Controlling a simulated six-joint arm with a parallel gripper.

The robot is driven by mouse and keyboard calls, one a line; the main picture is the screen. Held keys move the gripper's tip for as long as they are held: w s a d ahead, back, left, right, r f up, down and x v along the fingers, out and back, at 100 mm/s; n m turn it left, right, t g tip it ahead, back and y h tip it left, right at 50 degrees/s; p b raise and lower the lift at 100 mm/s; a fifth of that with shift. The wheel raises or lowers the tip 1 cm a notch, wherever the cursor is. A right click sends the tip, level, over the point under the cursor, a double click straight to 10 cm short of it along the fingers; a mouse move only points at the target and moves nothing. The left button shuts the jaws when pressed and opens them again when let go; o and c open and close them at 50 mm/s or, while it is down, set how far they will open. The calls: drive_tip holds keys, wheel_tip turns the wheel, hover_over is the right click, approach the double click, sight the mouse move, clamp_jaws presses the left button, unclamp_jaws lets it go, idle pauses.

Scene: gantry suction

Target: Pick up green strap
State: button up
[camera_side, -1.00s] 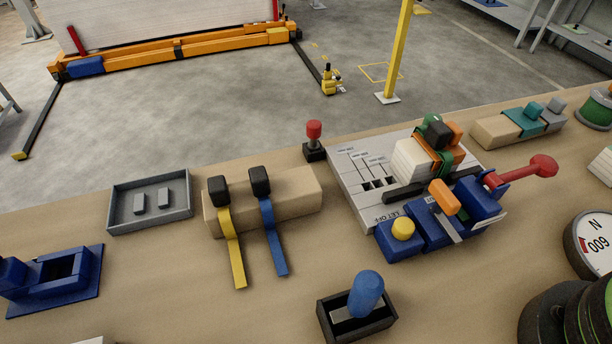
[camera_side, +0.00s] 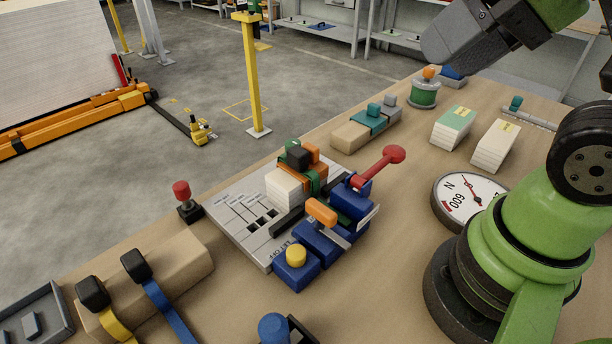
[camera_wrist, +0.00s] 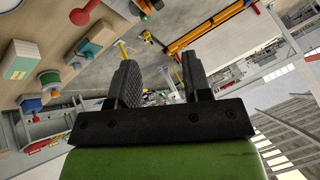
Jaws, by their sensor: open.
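My gripper (camera_wrist: 160,78) is open and empty, with two dark jaws apart; in the wrist view it points toward the floor and shelves beyond the bench. In the side view my arm is at the right, above the bench. I cannot tell which item is the green strap. A green band (camera_side: 314,184) runs around the white-and-orange stack on the grey board. A teal band (camera_side: 370,122) lies over a tan block (camera_side: 350,136). A green spool (camera_side: 424,95) with an orange knob stands farther back; it also shows in the wrist view (camera_wrist: 51,88). No gripper touches these.
A yellow strap (camera_side: 117,328) and a blue strap (camera_side: 168,308) hang over a tan block at lower left. A red-knobbed lever (camera_side: 380,168) rises from blue blocks. A white dial (camera_side: 468,200) and paper stacks (camera_side: 455,128) stand at right. Bare bench lies between them.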

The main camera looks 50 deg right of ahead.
drive_tip(key=o, duration=0.4)
drive_tip(key=w+f+m+g, duration=0.2)
drive_tip(key=w+f+m, duration=0.1)
drive_tip(key=w, duration=0.3)
drive_tip(key=w+a+f+m+g+h, duration=0.1)
drive_tip(key=w+f+m+g, duration=0.1)
drive_tip(key=w+f+m, duration=0.2)
drive_tip(key=w+a+f+m+g, duration=0.1)
drive_tip(key=w+f+m+g, duration=0.2)
drive_tip(key=w+m, duration=0.3)
drive_tip(key=shift+w+a+f+m+h, duration=0.15)
drive_tip(key=shift+w+f+h, duration=0.1)
drive_tip(key=shift+w, duration=0.45)
drive_tip(key=shift+w+a+f+m+h, duration=0.1)
drive_tip(key=shift+w+f+m+h, duration=0.1)
drive_tip(key=shift+w, duration=0.45)
hover_over(298, 150)
drive_tip(key=f, duration=0.4)
drive_tip(key=shift+s+a+f, duration=0.15)
drive_tip(key=shift+s+f, duration=0.05)
drive_tip(key=shift+s, duration=0.1)
drive_tip(key=shift+w+f, duration=0.15)
drive_tip(key=shift+f, duration=1.4)
drive_tip(key=shift+w+f, duration=0.15)
drive_tip(key=shift+f, duration=1.4)
